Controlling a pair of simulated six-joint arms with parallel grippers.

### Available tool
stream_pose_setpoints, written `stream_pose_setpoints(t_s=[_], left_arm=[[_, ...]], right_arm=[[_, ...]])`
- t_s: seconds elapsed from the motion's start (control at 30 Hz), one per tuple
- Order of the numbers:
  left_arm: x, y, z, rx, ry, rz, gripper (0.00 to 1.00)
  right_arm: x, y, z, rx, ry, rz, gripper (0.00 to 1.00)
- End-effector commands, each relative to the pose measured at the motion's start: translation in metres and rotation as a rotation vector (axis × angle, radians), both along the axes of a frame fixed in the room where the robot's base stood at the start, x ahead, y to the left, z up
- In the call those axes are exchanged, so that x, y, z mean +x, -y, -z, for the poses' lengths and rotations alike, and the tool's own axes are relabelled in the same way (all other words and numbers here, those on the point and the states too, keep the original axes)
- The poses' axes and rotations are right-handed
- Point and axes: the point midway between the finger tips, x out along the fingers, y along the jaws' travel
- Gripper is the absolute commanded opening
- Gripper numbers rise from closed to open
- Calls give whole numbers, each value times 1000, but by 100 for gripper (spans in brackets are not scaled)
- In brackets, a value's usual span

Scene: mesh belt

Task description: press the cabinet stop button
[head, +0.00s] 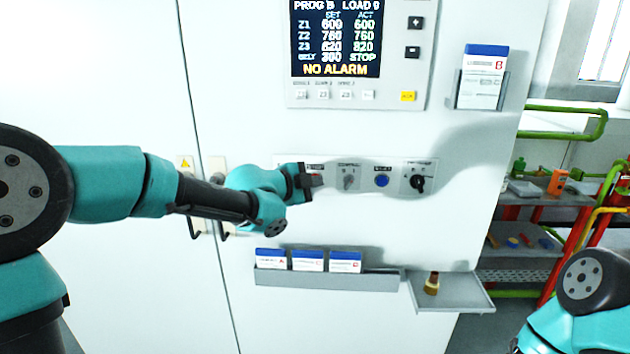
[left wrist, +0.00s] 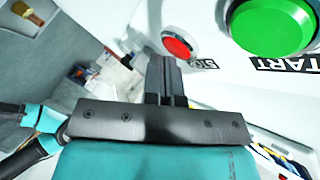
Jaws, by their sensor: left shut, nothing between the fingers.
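The red stop button (left wrist: 178,44) shows in the left wrist view, beside a partly hidden label. The larger green START button (left wrist: 272,26) is to its right. My left gripper (head: 314,181) is shut and empty at the left end of the cabinet's control strip. In the left wrist view its closed fingers (left wrist: 166,68) end just below and left of the red button. I cannot tell whether they touch it. In the head view my left gripper mostly covers that button. My right gripper is not in view.
On the same strip are a grey switch (head: 348,181), a blue button (head: 382,181) and a black knob (head: 418,184). A display (head: 336,40) reading NO ALARM is above. A card ledge (head: 328,280) and a tray (head: 462,296) with a brush (head: 432,284) stick out below.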

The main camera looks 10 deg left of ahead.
Motion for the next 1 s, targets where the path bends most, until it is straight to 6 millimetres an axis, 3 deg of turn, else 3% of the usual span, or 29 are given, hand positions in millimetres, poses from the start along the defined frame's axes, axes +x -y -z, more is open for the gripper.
stream_pose_setpoints(t_s=[0.63, 1.0], left_arm=[[3, -1, 0, 0, 1, -1, 0], [-11, 2, -1, -1, 1, 0, 0]], right_arm=[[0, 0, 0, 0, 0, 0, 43], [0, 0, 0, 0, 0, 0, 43]])
